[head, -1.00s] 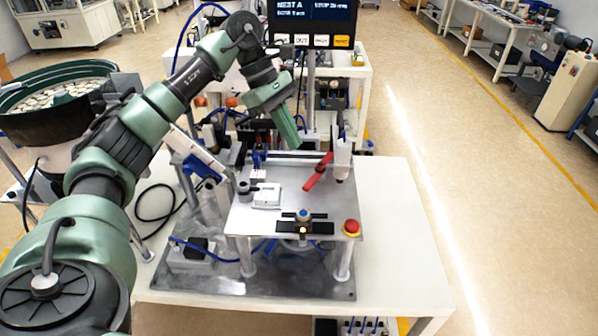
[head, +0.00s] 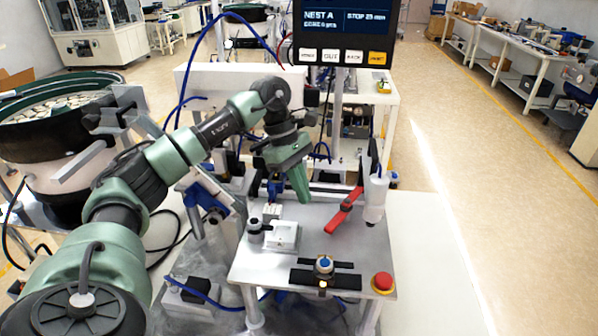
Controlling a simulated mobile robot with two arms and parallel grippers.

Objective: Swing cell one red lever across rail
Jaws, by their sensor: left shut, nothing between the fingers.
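The red lever (head: 344,211) lies slanted on the right part of the raised metal plate (head: 340,258), its upper end toward the back right beside a white cylinder (head: 374,199). A dark rail (head: 325,188) runs across the back of the plate, behind the lever. My left gripper (head: 303,198) points down above the back of the plate, to the left of the lever and apart from it. It is shut and empty. My right gripper is not in the picture.
A white block (head: 283,235) and a black-capped post (head: 254,229) stand on the plate's left. A blue knob (head: 324,265) on a black bar and a red button (head: 382,283) are at its front. A screen (head: 344,32) stands behind. The table's right side is clear.

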